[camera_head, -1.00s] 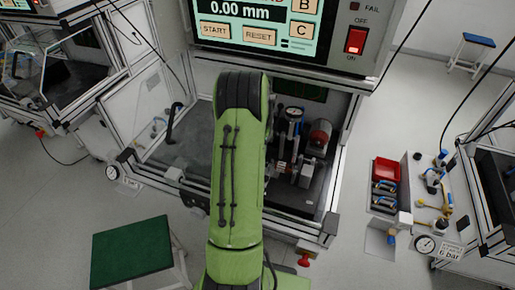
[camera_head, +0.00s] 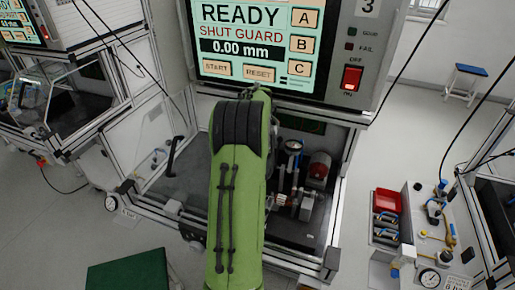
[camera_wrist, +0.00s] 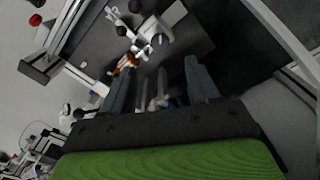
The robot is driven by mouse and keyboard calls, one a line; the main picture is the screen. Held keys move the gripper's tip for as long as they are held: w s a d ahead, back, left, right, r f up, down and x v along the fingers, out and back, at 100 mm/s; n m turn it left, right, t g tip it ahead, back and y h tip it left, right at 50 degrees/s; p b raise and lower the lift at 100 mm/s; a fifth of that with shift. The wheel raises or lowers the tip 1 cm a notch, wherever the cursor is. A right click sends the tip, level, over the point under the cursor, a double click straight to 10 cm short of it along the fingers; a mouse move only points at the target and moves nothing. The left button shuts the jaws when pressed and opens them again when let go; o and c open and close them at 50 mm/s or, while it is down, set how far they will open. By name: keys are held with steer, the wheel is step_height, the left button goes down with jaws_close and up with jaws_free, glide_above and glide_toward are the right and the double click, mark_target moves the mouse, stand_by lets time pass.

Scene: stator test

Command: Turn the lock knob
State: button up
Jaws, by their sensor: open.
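My green arm reaches into the bay and hides my gripper there. In the wrist view, my gripper (camera_wrist: 160,75) is open. Thin rods show between its fingers, and I cannot tell how far off they are. Beyond the fingertips is a fixture with black round knobs (camera_wrist: 140,54) and an orange-red part (camera_wrist: 126,63). I cannot tell which knob is the lock knob.
The screen (camera_head: 250,40) above the bay reads READY, SHUT GUARD, 0.00 mm. A red lit switch (camera_head: 352,77) is beside it. A clear guard panel (camera_head: 155,160) stands at the bay's left.

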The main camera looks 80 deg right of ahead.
step_height(320, 180, up, 7)
steer(key=shift+p, duration=0.4)
